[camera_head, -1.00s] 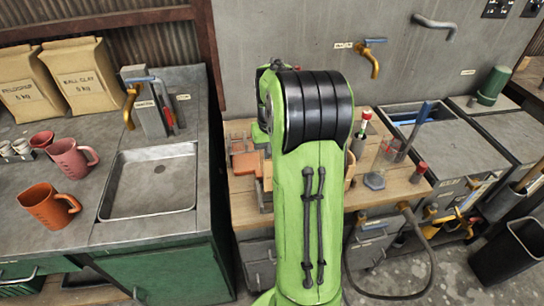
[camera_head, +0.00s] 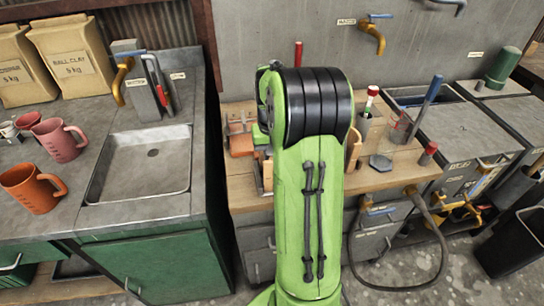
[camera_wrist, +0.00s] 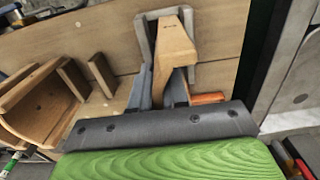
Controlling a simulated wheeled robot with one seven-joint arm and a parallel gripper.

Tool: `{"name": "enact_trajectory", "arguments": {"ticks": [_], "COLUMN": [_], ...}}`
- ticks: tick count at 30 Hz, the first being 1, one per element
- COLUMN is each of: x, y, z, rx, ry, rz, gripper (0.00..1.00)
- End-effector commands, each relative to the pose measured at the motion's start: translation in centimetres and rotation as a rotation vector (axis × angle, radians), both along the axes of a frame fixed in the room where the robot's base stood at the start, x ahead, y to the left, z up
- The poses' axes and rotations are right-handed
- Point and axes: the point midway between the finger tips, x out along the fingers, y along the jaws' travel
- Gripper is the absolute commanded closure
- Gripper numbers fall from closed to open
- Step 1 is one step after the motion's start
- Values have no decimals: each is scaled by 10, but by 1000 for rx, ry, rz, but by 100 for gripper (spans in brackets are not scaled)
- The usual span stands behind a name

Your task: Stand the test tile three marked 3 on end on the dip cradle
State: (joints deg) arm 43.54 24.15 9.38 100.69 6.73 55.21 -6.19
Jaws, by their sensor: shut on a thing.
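In the wrist view a tan clay tile (camera_wrist: 175,50) with a small dark mark near its top stands up between the fingers of my gripper (camera_wrist: 163,92). The mark is too small to read. My gripper is shut on the tile's lower part in the picture. A grey bracket-like frame (camera_wrist: 143,38), which looks like the dip cradle, lies behind and around the tile. I cannot tell whether the tile touches it. In the head view my green arm hides the gripper, the tile and the frame.
A rounded wooden holder with upright slats (camera_wrist: 40,110) stands left of the gripper in the wrist view. An orange piece (camera_wrist: 207,98) lies just right of the fingers. On the wooden bench (camera_head: 300,190) are orange blocks (camera_head: 240,145), a hexagonal grey piece (camera_head: 381,162) and several upright tools.

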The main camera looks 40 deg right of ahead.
Motion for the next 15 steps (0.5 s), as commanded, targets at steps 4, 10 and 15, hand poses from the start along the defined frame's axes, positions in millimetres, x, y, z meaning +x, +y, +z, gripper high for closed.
{"name": "enact_trajectory", "arguments": {"ticks": [4, 10, 15], "x": [0, 0, 0], "y": [0, 0, 0], "z": [1, 1, 2], "rx": [-1, 0, 0], "ry": [-1, 0, 0], "rz": [0, 0, 0], "gripper": [72, 56, 56]}}
